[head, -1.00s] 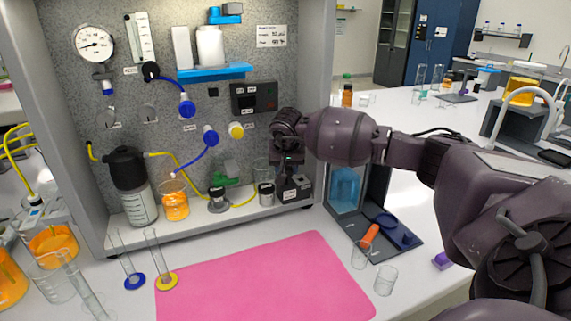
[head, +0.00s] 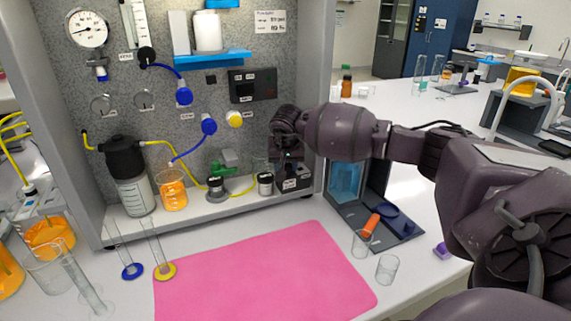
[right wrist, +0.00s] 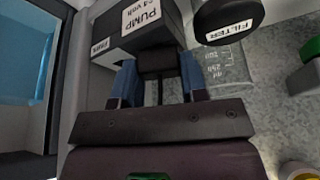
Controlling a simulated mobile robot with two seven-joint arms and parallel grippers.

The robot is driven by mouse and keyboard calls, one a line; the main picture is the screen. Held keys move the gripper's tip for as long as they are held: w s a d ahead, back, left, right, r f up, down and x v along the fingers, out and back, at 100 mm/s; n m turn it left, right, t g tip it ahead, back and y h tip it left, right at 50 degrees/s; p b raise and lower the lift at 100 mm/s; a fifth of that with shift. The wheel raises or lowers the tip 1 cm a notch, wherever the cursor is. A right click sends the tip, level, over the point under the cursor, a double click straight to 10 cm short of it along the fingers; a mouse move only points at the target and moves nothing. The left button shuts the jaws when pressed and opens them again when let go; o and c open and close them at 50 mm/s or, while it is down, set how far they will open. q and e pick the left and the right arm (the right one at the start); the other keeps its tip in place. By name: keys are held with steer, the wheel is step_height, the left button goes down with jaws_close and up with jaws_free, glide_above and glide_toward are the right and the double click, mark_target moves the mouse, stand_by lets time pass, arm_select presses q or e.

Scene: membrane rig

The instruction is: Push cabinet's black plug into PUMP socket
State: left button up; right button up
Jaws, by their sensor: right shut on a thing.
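The PUMP box (head: 293,183), dark with a white label, stands at the right end of the cabinet's shelf. In the right wrist view the PUMP box (right wrist: 143,28) is at the top, just beyond the fingers. My right gripper (right wrist: 159,78) is shut on the black plug (right wrist: 157,62), a dark block between its blue fingers. The plug is up against or very close to the box; its front end and the socket opening are hidden, so how deep it sits cannot be told. In the head view my right gripper (head: 287,155) is directly above the box and covers the plug. My left gripper is out of view.
The FILTER cup (right wrist: 228,18) and a clear beaker (right wrist: 226,68) stand close beside the fingers. The cabinet's right wall (head: 323,90) is just right of the gripper. The pink mat (head: 262,275) in front is clear.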

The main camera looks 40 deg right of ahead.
steer(key=o, duration=1)
steer(key=shift+s+a+r, duration=0.1)
steer(key=shift+r, duration=0.3)
steer(key=v, duration=1)
steer(key=shift+s+f, duration=0.1)
